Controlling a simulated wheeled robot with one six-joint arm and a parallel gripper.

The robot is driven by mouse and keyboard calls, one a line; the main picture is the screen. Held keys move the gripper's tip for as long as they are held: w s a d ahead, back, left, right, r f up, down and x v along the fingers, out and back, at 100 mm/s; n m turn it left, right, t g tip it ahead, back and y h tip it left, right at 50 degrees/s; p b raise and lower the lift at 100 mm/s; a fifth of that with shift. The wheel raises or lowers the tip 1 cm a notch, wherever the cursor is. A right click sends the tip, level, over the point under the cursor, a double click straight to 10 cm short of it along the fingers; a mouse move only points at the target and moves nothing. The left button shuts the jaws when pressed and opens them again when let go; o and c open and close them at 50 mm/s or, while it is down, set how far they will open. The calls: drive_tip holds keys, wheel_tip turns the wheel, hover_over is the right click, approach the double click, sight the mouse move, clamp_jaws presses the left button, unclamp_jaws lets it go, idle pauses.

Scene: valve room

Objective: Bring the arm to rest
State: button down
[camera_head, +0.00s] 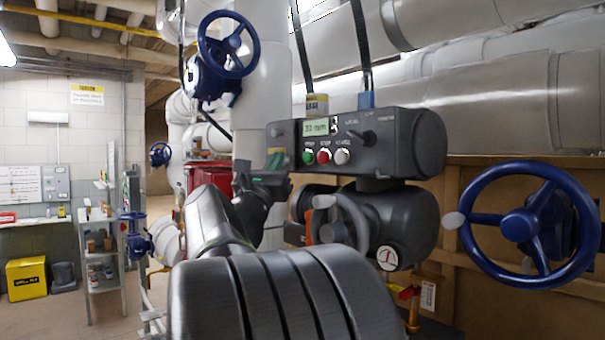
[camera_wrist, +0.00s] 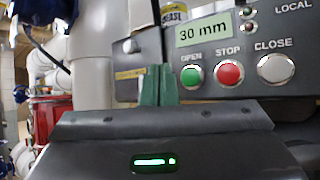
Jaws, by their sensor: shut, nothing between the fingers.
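My gripper (camera_head: 275,160) is in the middle of the head view, with my dark arm reaching up to it from below. In the wrist view its two green fingers (camera_wrist: 158,85) are pressed together with nothing between them. They point toward the grey control box (camera_head: 395,140), just left of its green OPEN button (camera_wrist: 192,76). I cannot tell whether the fingertips touch the box. The red STOP button (camera_wrist: 229,73) and white CLOSE button (camera_wrist: 275,68) are further right. The display (camera_wrist: 204,31) above reads 30 mm.
A large blue handwheel (camera_head: 520,225) is at the right. Another blue valve wheel (camera_head: 227,45) sits high on a white pipe. A red drum (camera_head: 207,178) stands behind my gripper. A shelf cart (camera_head: 103,265) and yellow box (camera_head: 26,279) are at the left, with open floor nearby.

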drive_tip(key=p, duration=0.1)
drive_tip(key=w+d+p, duration=0.1)
drive_tip(key=p, duration=0.1)
drive_tip(key=shift+w+d+r, duration=0.1)
drive_tip(key=shift+d+r, duration=0.15)
drive_tip(key=p, duration=0.3)
drive_tip(key=s+a+b, duration=0.2)
drive_tip(key=a, duration=0.1)
drive_tip(key=s+a+b, duration=0.1)
drive_tip(key=shift+s+a+f, duration=0.2)
drive_tip(key=shift+a+f, duration=0.1)
drive_tip(key=shift+d, duration=0.1)
